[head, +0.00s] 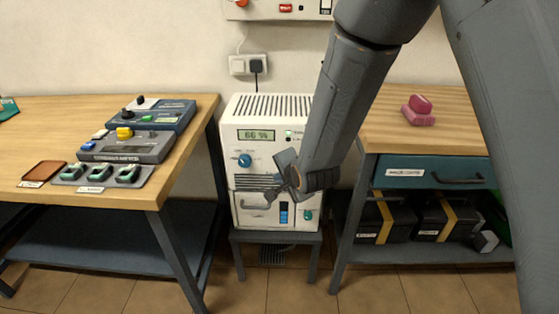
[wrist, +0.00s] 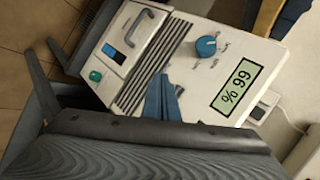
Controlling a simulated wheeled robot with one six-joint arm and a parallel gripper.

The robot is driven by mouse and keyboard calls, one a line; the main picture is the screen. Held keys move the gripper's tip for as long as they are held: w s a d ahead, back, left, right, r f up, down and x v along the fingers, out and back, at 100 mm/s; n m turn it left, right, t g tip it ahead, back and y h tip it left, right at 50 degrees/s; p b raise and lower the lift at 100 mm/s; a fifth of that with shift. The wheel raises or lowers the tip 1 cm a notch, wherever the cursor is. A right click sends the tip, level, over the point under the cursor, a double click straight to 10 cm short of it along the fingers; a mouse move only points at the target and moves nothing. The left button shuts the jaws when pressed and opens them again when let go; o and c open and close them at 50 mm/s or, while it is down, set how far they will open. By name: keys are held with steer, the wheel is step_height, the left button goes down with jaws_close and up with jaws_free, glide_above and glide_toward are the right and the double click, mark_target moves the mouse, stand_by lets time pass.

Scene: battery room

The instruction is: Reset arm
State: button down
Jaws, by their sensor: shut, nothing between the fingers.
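My arm comes down from the upper right in the head view. My gripper (head: 272,194) is in front of the white charger unit (head: 268,106), over its slotted front. The gripper also shows in the wrist view (wrist: 160,84), with its fingers shut together and nothing held. In the wrist view the unit appears tilted, with its display (wrist: 238,89) reading 66 %, a blue knob (wrist: 207,46) and a grey handle (wrist: 148,20). I cannot tell whether the fingertips touch the unit's front.
A second bench (head: 385,127) at right has a pink object (head: 419,110), a blue drawer (head: 433,173) and black cases (head: 384,219) below. Tiled floor shows in front.

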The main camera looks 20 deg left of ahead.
stand_by(0.5)
steer(key=s+d+r+n+g+h+p, duration=0.1)
steer(key=d+r+n+g+h+p, duration=0.2)
steer(key=d, duration=1)
steer(key=s+d+r+n+g+h+p, duration=0.1)
steer(key=s+d+r, duration=0.4)
steer(key=s+d, duration=0.6)
steer(key=s+d+r+n+g+h+p, duration=0.1)
steer(key=s+d+r+n+g+p, duration=0.2)
steer(key=s+d+r, duration=0.3)
steer(key=s+d+n+g, duration=0.1)
steer(key=s+d, duration=0.4)
steer(key=d, duration=0.1)
steer(key=shift+d+r+h, duration=0.15)
steer(key=shift+d+h, duration=0.25)
